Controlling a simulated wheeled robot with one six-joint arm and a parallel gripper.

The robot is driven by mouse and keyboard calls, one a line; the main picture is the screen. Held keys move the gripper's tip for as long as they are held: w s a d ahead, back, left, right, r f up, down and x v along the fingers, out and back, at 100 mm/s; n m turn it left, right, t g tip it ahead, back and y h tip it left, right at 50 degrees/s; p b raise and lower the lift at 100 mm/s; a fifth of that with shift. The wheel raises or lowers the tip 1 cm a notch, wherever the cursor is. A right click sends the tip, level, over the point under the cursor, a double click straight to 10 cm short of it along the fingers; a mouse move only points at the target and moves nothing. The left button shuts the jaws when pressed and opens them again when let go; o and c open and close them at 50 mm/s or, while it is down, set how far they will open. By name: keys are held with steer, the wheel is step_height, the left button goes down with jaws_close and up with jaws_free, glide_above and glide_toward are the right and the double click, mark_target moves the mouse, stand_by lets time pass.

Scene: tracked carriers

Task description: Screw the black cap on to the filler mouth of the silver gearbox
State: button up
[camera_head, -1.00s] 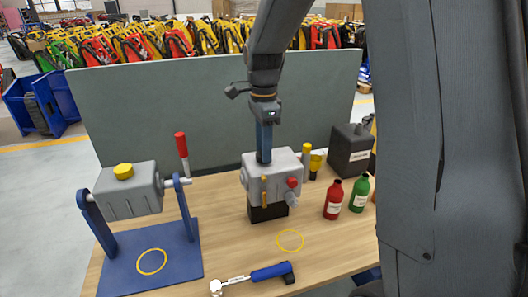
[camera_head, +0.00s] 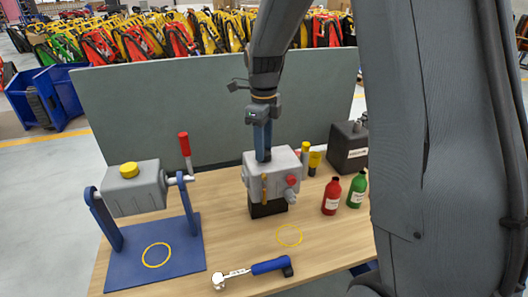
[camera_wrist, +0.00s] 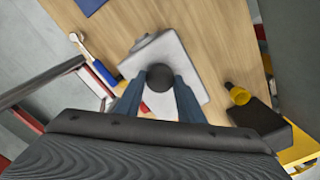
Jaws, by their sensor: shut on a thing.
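The silver gearbox (camera_head: 281,166) stands on a black block in the middle of the bench. It also shows in the wrist view (camera_wrist: 180,52). My gripper (camera_head: 263,156) points straight down onto its top. In the wrist view my gripper (camera_wrist: 160,86) is shut on the round black cap (camera_wrist: 160,74), a finger on each side. The cap is over the gearbox top. The filler mouth is hidden beneath it, so I cannot tell whether the cap is seated. In the head view my fingers hide the cap.
A grey gearbox with a yellow cap (camera_head: 129,170) hangs on a blue stand (camera_head: 190,262) at left. A blue-handled wrench (camera_head: 270,266) lies in front. A red bottle (camera_head: 331,197), green bottle (camera_head: 356,191) and black canister (camera_head: 346,152) stand right. A grey-green panel (camera_head: 160,100) stands behind.

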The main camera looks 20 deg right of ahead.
steer(key=m+p, duration=0.1)
steer(key=m, duration=0.4)
steer(key=o, duration=1)
steer(key=shift+c, duration=0.2)
